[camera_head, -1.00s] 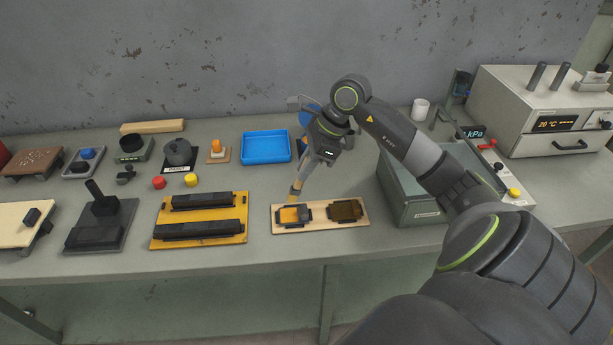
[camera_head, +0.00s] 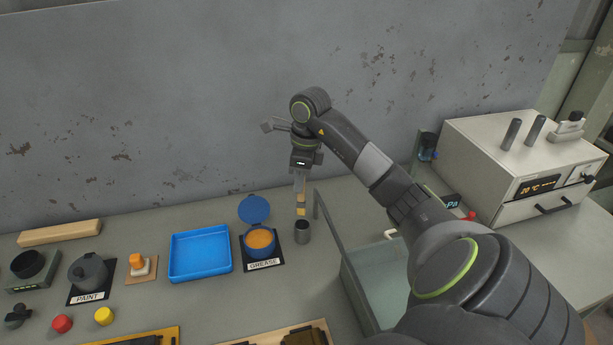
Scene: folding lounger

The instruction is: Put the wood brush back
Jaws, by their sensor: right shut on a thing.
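My right gripper (camera_head: 300,180) is shut on the wood brush (camera_head: 301,203), which hangs upright with its tip downward. The brush tip shows just above the rim of a small grey metal cup (camera_head: 302,233). Its depth relative to the cup is hard to judge. The cup stands on the bench to the right of the grease pot (camera_head: 260,241), which has orange grease inside and its blue lid raised. The brush's upper part is hidden by the gripper. My left gripper is not in view.
A blue tray (camera_head: 200,256) lies left of the grease pot. A pale green glass-sided bin (camera_head: 362,290) stands right of the cup, under my arm. A wooden board (camera_head: 318,331) with dark pieces is at the bottom edge. The wall rises close behind.

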